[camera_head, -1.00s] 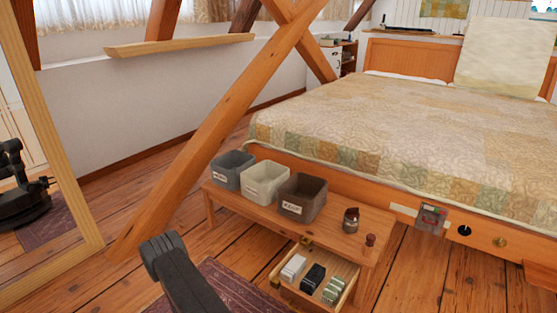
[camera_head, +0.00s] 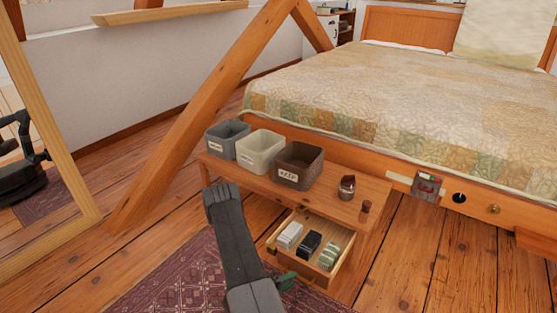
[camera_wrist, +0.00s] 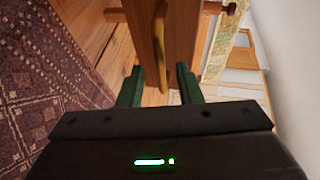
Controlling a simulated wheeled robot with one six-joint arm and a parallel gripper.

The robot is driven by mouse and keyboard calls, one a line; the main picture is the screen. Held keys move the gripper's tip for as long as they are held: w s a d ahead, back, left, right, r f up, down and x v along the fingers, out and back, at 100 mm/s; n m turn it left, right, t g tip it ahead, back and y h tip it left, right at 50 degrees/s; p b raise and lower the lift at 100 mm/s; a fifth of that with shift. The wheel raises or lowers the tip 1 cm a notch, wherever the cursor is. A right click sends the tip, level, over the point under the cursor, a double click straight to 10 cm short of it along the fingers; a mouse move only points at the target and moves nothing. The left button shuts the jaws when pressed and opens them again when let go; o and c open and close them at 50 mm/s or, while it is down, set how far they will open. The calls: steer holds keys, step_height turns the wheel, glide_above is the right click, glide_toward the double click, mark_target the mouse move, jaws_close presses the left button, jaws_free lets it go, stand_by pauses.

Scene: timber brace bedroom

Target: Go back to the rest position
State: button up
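My gripper (camera_wrist: 158,80) is open in the wrist view, its two green fingers apart. A brass-coloured handle (camera_wrist: 160,42) on a wooden drawer front (camera_wrist: 182,40) shows ahead, its near end between the fingers in the picture. I see no finger closed on it; the exact gap is unclear. In the head view, my gripper (camera_head: 286,281) is partly hidden by my dark arm, near the front left corner of the pulled-out drawer (camera_head: 342,272). The drawer holds a white item (camera_head: 289,235), a black item (camera_head: 309,244) and a green-and-white item (camera_head: 329,256).
A low wooden bench (camera_head: 335,207) carries a grey bin (camera_head: 227,139), a pale bin (camera_head: 260,150), a brown bin (camera_head: 299,166), a jar (camera_head: 347,187) and a small reddish piece (camera_head: 365,207). A slanted timber brace (camera_head: 205,110), mirror (camera_head: 50,130) and bed (camera_head: 400,110) surround it. Floor at right is clear.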

steer(key=shift+x, duration=1.4)
steer(key=shift+r, duration=0.1)
